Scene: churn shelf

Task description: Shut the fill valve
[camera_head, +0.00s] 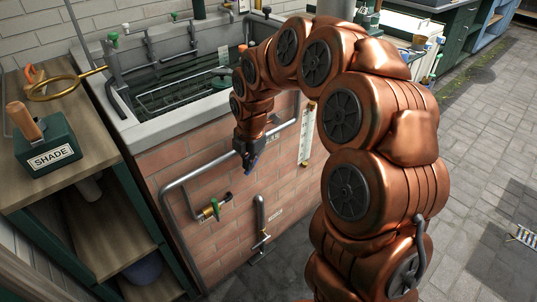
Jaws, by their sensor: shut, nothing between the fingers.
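My gripper (248,170) is shut and empty, pointing down in front of the tank's brick wall. A brass valve with a green handle (215,208) sits on a grey pipe low on that wall, below and left of my gripper and apart from it. A second valve with a pale handle (262,237) sits lower on a short pipe, below my gripper. More small green and white knobs stand at the tank's back rim. No readable label shows which one is the fill valve. The handles' exact settings are too small to tell.
The brick tank (150,127) holds dark water and pipework. A wooden shelf (95,165) at left bears a box marked SHADE (48,145) and a brass ring tool (60,88). A grey pipe (205,170) crosses the wall near my gripper. Paved floor at right is mostly clear.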

